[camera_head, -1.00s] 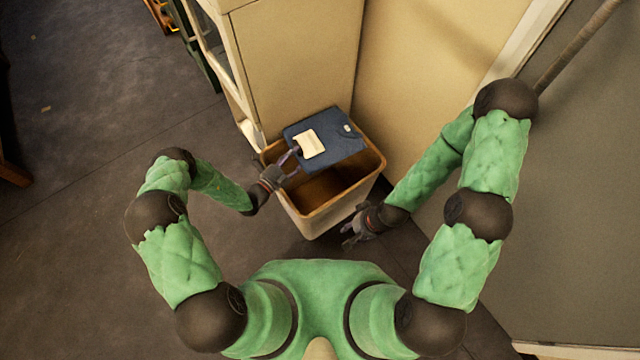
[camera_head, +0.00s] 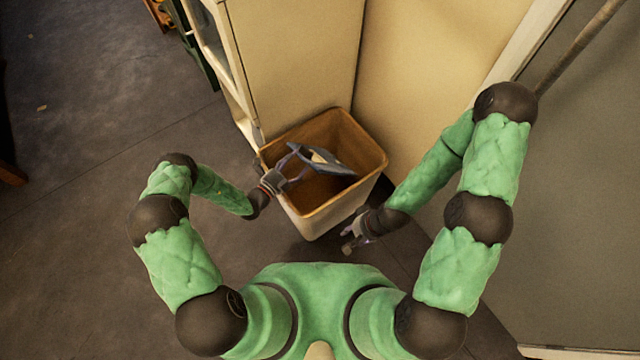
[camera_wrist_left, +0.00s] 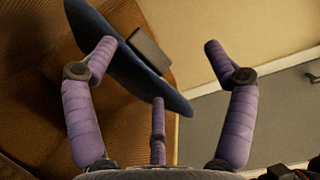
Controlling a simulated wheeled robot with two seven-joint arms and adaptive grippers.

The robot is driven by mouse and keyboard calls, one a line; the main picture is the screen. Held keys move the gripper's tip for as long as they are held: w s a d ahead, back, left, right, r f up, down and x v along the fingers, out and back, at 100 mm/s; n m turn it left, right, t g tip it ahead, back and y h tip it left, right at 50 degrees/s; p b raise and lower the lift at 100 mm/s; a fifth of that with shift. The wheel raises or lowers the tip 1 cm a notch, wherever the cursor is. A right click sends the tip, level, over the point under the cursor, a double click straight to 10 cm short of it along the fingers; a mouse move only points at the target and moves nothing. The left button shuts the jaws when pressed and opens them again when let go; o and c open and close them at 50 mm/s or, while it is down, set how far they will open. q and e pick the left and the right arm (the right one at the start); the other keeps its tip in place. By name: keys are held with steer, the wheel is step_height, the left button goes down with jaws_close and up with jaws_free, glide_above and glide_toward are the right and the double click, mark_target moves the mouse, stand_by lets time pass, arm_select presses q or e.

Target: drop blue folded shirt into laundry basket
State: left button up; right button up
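The blue folded shirt (camera_head: 338,168) with its pale patch is tilted inside the opening of the laundry basket (camera_head: 344,212), a tan bin with a brown interior. My left gripper (camera_head: 292,166) is at the basket's left rim, its fingers spread apart. In the left wrist view the shirt (camera_wrist_left: 125,62) appears edge-on beyond the open fingers (camera_wrist_left: 160,80), against the basket's ribbed inner wall (camera_wrist_left: 40,70); it looks free of their grip. My right gripper (camera_head: 350,238) is low beside the basket's right front side, empty; its finger opening is too small to tell.
A cream cabinet (camera_head: 295,60) stands directly behind the basket, and a beige wall panel (camera_head: 430,60) rises to its right. Open grey floor (camera_head: 90,200) lies to the left. A grey surface (camera_head: 570,200) is at the right.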

arm_select(q)
steer(key=v, duration=1.2)
stand_by(0.5)
